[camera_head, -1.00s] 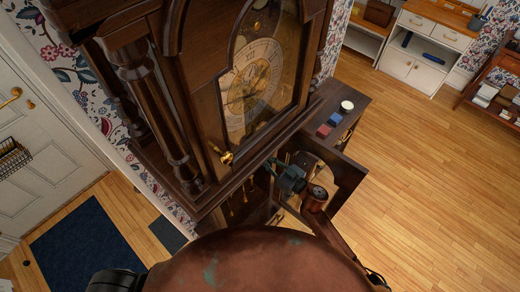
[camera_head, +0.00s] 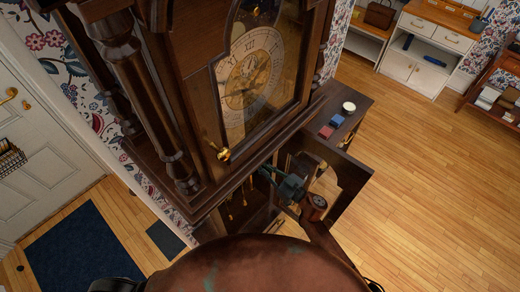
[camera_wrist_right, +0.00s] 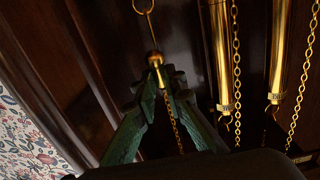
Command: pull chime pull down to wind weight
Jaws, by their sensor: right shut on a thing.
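The tall dark wood clock (camera_head: 205,110) stands close in front of me, its lower door (camera_head: 352,178) swung open. My right gripper (camera_head: 268,171) reaches into the case in the head view, its tips partly hidden there. In the right wrist view the green fingers of my right gripper (camera_wrist_right: 161,74) are shut on the small brass chime pull (camera_wrist_right: 154,58). A ring and cord lead up from the pull, and a thin chain (camera_wrist_right: 174,125) hangs below it. Two brass weights (camera_wrist_right: 221,55) hang to the right, beside chains. My left gripper is not in view.
A dark cabinet (camera_head: 345,105) behind the open door bears a blue block, a red block and a white-topped round thing. A white door (camera_head: 40,140) and dark blue mat (camera_head: 85,250) lie to the left. Wooden floor on the right is clear.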

